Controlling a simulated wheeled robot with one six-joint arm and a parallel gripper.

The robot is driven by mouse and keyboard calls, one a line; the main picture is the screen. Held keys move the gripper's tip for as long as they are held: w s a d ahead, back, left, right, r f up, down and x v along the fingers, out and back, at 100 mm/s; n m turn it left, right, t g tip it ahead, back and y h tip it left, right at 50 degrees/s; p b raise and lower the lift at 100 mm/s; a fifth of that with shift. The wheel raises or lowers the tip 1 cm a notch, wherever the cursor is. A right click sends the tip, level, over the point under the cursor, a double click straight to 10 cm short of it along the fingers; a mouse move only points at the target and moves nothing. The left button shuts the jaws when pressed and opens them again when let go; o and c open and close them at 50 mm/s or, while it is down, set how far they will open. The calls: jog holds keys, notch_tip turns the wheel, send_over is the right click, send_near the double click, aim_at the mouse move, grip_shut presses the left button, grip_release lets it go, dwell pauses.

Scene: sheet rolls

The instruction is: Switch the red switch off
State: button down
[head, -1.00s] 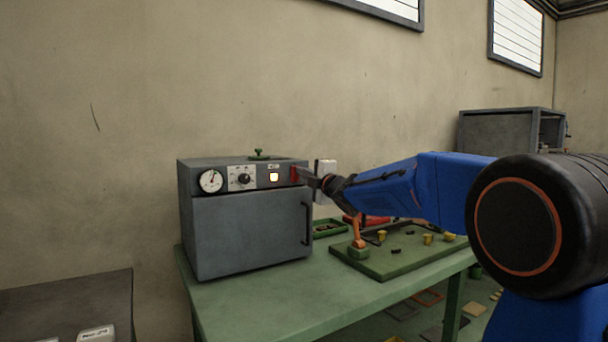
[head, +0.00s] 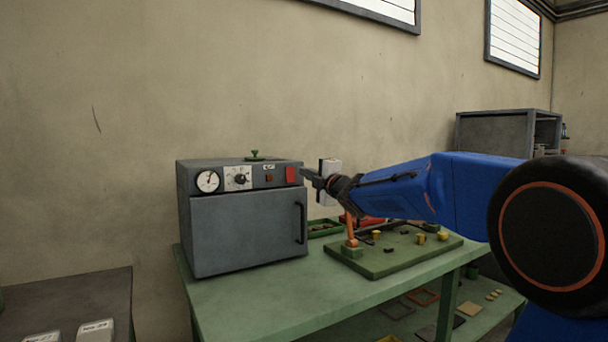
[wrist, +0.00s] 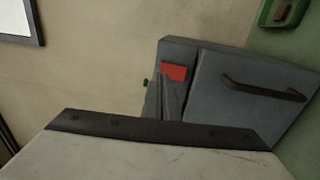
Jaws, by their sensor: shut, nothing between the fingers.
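The red switch (head: 291,174) is on the upper right of the grey oven's front panel. The small indicator (head: 269,178) to its left is dark. My gripper (head: 304,174) is shut and empty, its tips just right of the switch in the head view; whether they touch it I cannot tell. In the wrist view the red switch (wrist: 174,72) shows just beyond the shut fingers (wrist: 170,90), which cover part of the panel. The grey oven (head: 245,235) stands on the green table, its door closed.
The dial gauge (head: 208,181) and knob (head: 241,179) sit left of the switch. The green table (head: 240,300) also holds a green board (head: 385,262) with small parts and an orange-stemmed piece (head: 352,235), below my arm. A grey cabinet (head: 493,130) stands at the right.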

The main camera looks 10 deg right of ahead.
jog(key=s+d+r, duration=0.1)
jog(key=s+d, duration=0.1)
jog(key=s, duration=0.5)
jog(key=shift+s+d, duration=0.25)
jog(key=s+d+f+m+g+h, duration=0.3)
jog(key=s+d+f+m+h, duration=0.1)
jog(key=s+f+m, duration=0.4)
jog(key=s+d+f+m+g+h, duration=0.2)
jog(key=s+d+f+m+h, duration=0.2)
jog(key=s+f+m, duration=0.5)
jog(key=s+a+f+m+g, duration=0.1)
jog(key=s+f+g, duration=0.2)
jog(key=s+f, duration=0.4)
jog(key=s+a+f+m+g+y, duration=0.1)
jog(key=s+f+m+g, duration=0.1)
jog(key=s+f, duration=0.5)
jog(key=s+a+f+m+g+y, duration=0.1)
jog(key=s+f+g, duration=0.2)
jog(key=s, duration=1.2)
notch_tip(320, 180, down, 4)
jog(key=shift+s+a+r+m+g, duration=0.1)
jog(key=shift+s+a+m+g, duration=0.2)
jog(key=shift+a, duration=0.1)
